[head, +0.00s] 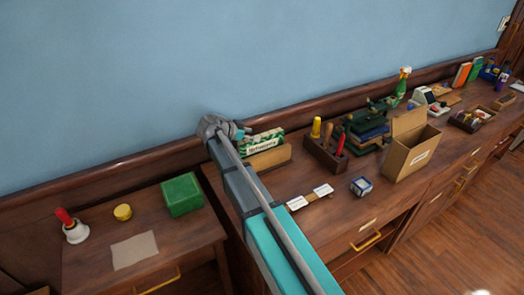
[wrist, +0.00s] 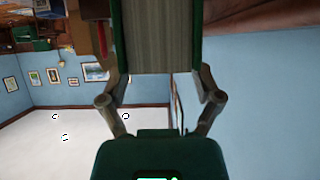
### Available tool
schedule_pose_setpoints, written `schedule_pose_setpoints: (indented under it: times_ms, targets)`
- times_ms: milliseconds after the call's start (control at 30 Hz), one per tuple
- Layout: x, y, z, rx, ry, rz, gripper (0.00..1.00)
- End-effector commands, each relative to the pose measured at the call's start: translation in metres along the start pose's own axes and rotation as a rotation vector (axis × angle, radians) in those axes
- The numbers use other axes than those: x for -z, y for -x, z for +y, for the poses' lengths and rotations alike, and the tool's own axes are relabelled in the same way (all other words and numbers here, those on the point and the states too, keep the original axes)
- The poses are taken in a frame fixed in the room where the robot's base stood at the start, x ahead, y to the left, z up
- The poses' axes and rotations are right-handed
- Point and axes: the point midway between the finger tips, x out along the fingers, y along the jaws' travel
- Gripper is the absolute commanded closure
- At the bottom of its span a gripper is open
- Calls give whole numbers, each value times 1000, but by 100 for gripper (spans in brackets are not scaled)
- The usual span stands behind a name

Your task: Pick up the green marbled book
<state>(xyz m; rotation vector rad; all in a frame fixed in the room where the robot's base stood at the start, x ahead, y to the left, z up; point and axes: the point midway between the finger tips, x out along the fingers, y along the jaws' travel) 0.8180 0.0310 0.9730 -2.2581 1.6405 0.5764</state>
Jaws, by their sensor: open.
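The green marbled book (head: 264,140), with a pale label on its face, stands at the back of the desk against the wall rail in the head view. A brown wooden piece in front hides its lower part. My gripper (head: 238,131) is at the book's left end, partly hidden by my own arm. In the wrist view a book with green covers and a grey-striped page block (wrist: 158,38) reaches down between the fingers of my gripper (wrist: 160,84). The fingers are open, one on each side of it. Whether either finger touches it is unclear.
White cards (head: 310,196) and a small blue-white box (head: 361,186) lie in front. A green box (head: 181,194) is on the left cabinet.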

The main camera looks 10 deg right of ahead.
Motion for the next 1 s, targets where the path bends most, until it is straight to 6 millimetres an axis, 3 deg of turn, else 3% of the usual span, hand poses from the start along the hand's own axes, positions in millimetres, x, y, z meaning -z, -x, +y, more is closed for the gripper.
schedule_pose_setpoints:
  times_ms: [400, 1000]
  targets:
    - [-5, -42, -4, -1, 0, 0, 17]
    - [-4, -45, -4, 1, 0, 0, 17]
